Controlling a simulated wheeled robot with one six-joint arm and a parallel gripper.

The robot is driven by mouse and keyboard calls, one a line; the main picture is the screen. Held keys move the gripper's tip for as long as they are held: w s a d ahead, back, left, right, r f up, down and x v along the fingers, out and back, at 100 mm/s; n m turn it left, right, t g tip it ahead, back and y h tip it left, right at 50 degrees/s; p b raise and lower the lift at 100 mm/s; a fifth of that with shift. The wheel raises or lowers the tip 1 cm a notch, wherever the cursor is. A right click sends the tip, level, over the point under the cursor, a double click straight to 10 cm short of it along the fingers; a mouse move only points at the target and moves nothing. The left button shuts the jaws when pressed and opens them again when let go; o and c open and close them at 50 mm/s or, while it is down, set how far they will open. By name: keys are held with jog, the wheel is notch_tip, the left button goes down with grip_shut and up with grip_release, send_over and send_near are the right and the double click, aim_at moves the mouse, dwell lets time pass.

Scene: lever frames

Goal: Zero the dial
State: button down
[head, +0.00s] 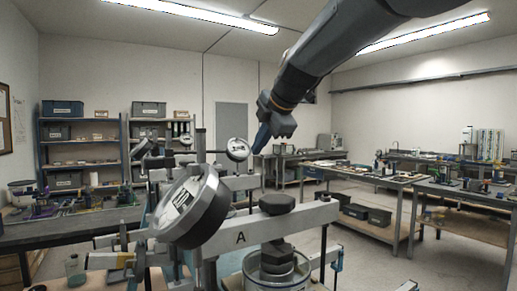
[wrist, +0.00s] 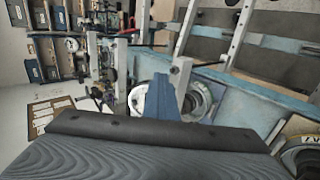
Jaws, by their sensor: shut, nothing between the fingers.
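A large round dial (head: 187,205) with a dark rim and a pale face stands tilted in the front of the head view. It is beside a grey beam marked A (head: 312,217), and its needle is too unclear to read. A smaller dial (head: 237,149) stands farther back. My gripper (head: 261,146) reaches down from the upper right and is shut and empty. Its blue fingertips appear just right of the smaller dial; I cannot tell whether they touch anything. In the wrist view the blue fingers (wrist: 167,100) partly cover a round white part (wrist: 139,98).
A dark hexagonal knob (head: 277,204) sits on the beam, above a round metal canister (head: 277,272). Workbenches line the right, with a cluttered bench (head: 75,228) at left. Shelves (head: 80,150) stand behind. Open floor (head: 350,255) lies right of the beam.

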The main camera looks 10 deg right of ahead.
jog(key=shift+w+a+r, duration=0.1)
jog(key=shift+w+r, duration=0.2)
jog(key=shift+w+r+b, duration=0.2)
jog(key=shift+b, duration=0.1)
jog(key=shift+w+a+r, duration=0.15)
jog(key=shift+w+r, duration=0.05)
jog(key=shift+r, duration=0.05)
jog(key=shift+w+a+r, duration=0.35)
jog(key=shift+r, duration=0.1)
dwell(0.4)
jog(key=shift+w+d, duration=0.1)
jog(key=v, duration=0.6)
jog(key=shift+w+d+r, duration=0.15)
jog(key=shift+d+r, duration=0.05)
dwell(0.4)
